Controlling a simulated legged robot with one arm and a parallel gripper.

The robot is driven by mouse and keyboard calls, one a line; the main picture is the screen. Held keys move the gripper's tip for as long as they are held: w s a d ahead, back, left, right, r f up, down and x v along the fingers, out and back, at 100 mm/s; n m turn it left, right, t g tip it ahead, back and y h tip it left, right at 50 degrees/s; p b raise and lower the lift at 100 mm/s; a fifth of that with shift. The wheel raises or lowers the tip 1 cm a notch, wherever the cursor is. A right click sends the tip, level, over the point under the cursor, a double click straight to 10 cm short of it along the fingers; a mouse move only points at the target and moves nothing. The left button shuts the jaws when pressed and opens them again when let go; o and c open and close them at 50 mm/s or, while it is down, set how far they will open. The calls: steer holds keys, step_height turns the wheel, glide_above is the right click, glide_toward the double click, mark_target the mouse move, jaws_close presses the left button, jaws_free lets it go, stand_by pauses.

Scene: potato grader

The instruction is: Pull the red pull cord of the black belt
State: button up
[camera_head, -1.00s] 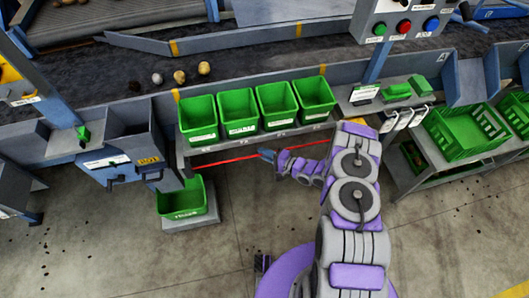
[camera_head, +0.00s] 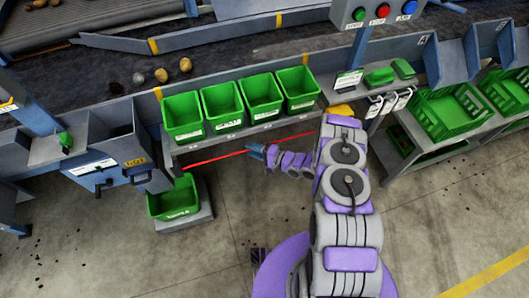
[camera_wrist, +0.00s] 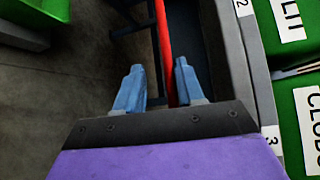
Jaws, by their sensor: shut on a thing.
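The red pull cord (camera_head: 215,157) runs along the front of the grader, just below the shelf of green bins. It also shows in the wrist view (camera_wrist: 163,35), passing down between my two blue fingers, nearer the right one. The black belt (camera_head: 250,55) lies behind the bins. My gripper (camera_head: 257,150) is at the cord near its middle, below the bins. The place where the fingers meet the cord is partly hidden by the gripper's body.
Several green bins (camera_head: 222,107) stand on the shelf above the cord. A lower green bin (camera_head: 174,199) sits on a grey stand at left. A panel with green, red and blue buttons (camera_head: 383,11) is at the top. Concrete floor (camera_head: 440,215) is clear at right.

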steer(key=p+v, duration=0.3)
steer(key=v, duration=1.4)
steer(key=shift+s+d+f, duration=0.1)
steer(key=shift+s+f, duration=0.05)
